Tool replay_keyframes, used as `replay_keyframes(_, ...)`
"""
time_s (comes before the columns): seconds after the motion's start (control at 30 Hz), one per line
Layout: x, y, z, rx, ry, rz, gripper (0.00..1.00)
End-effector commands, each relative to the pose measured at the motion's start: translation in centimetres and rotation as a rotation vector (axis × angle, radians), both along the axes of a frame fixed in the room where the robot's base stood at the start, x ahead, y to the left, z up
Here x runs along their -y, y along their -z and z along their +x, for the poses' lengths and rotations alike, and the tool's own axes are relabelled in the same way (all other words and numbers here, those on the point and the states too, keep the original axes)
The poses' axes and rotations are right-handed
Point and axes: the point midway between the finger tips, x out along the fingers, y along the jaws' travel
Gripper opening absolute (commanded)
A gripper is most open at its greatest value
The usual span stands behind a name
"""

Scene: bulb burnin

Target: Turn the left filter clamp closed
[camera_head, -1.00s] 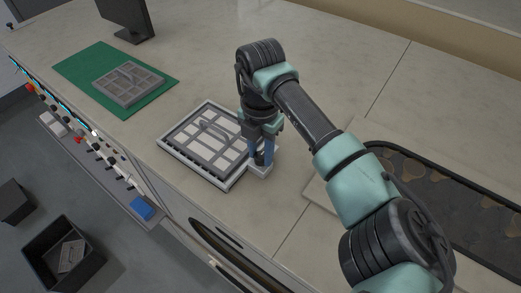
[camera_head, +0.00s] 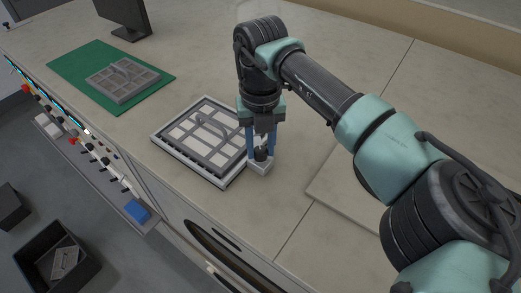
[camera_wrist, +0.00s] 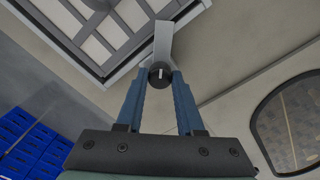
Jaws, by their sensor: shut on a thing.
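The filter frame (camera_head: 160,140) is a light tray on the counter, holding a dark grey grid filter (camera_head: 190,146) with an arched handle. The filter clamp has a round black knob (camera_wrist: 160,75) with a white line mark. It sits on a pale block (camera_head: 259,169) at the frame's right side. In the wrist view, a pale bar (camera_wrist: 163,42) runs from the knob to the frame corner, and the mark points roughly along it. My gripper (camera_head: 260,150), with blue fingers, points down and is shut on the knob. It also shows in the wrist view (camera_wrist: 160,78).
A second grid filter (camera_head: 122,78) lies on a green mat (camera_head: 75,80) at the back left, below a dark monitor (camera_head: 122,16). A control panel (camera_head: 90,150) runs along the counter's front edge. A dark bin (camera_head: 62,254) stands on the floor. Blue crates (camera_wrist: 25,140) show in the wrist view.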

Motion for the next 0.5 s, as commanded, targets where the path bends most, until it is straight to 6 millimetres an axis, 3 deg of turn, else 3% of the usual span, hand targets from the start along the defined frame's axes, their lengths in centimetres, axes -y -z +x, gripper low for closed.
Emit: replay_keyframes(0.5, 0.01, -0.01, 0.15, 0.007, -0.477, -0.001, 0.00)
